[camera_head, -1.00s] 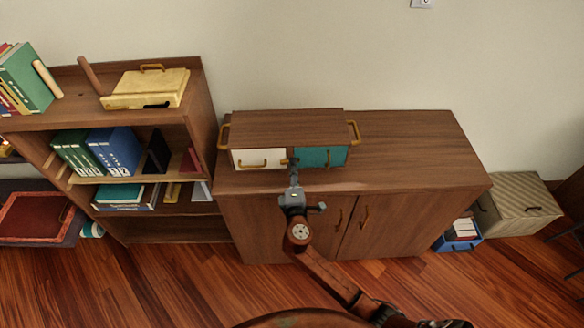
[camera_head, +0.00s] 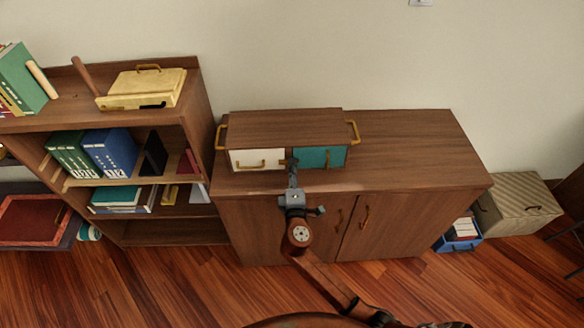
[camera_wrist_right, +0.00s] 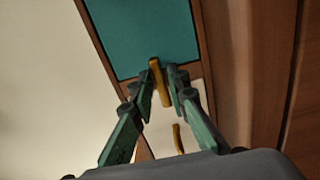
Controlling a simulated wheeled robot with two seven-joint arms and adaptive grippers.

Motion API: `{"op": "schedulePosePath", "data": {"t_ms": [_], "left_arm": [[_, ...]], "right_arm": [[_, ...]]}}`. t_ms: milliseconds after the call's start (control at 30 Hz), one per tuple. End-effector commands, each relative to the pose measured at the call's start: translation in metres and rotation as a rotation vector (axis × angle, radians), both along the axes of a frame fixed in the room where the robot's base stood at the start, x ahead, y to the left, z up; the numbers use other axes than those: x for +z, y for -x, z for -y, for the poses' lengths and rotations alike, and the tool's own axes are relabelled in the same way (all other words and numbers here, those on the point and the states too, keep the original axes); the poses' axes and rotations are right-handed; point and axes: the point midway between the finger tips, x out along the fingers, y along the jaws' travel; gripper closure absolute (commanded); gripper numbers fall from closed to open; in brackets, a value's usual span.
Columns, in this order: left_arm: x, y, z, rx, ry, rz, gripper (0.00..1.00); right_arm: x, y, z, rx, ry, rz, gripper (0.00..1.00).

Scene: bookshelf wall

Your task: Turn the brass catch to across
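The brass catch (camera_wrist_right: 161,84) is a short bar at the joint between the teal drawer front (camera_head: 320,158) and the white drawer front (camera_head: 257,160) of a small wooden chest. In the right wrist view it lies roughly parallel to the white drawer's handle (camera_wrist_right: 178,138). My right gripper (camera_head: 292,164) is at the chest's front, and its fingertips (camera_wrist_right: 162,68) are drawn together with the catch between them. The fingers hide most of the catch in the head view. My left gripper is not in view.
The chest (camera_head: 285,127) stands on a low cabinet (camera_head: 420,150) with free top to its right. A bookshelf (camera_head: 205,100) stands close on the left. A striped box (camera_head: 518,204) and a blue bin (camera_head: 459,240) are on the floor at right.

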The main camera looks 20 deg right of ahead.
Motion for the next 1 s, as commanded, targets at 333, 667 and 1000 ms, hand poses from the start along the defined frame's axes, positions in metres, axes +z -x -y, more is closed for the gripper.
{"op": "schedulePosePath", "data": {"t_ms": [333, 667, 1000], "left_arm": [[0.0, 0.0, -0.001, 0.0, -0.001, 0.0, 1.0], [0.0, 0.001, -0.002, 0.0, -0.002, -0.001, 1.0], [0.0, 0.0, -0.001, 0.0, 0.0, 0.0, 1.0]], "right_arm": [[0.001, 0.0, 0.0, 0.0, 0.002, 0.001, 0.73], [0.0, 0.031, -0.008, 0.0, 0.0, -0.001, 0.73], [0.0, 0.095, -0.026, 0.0, -0.001, -0.002, 0.73]]}}
